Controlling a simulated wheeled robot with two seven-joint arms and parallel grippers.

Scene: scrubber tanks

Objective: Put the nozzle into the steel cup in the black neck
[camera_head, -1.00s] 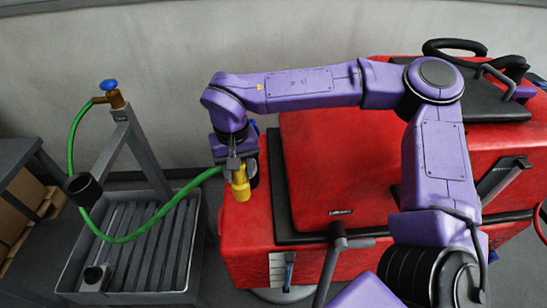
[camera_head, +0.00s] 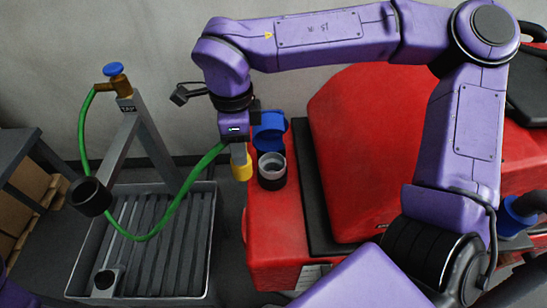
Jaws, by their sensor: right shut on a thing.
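The yellow nozzle (camera_head: 241,165) hangs upright at the end of the green hose (camera_head: 190,185). My right gripper (camera_head: 237,148) is shut on it, with the arm reaching over from the right. The black neck (camera_head: 272,182) stands on the red machine's left end, just right of the nozzle. The steel cup (camera_head: 272,164) shows as a pale open ring inside it. The nozzle is outside the cup, to its left; its exact height above the machine is hard to tell. A blue lid (camera_head: 268,132) stands open behind the neck. My left gripper is out of view.
The red machine (camera_head: 275,235) fills the right side. A grey tap stand (camera_head: 128,130) with a brass tap (camera_head: 121,86) rises from a slatted tray (camera_head: 75,285) at left. The hose runs through a black ring (camera_head: 88,196). A dark table (camera_head: 15,150) is farther left.

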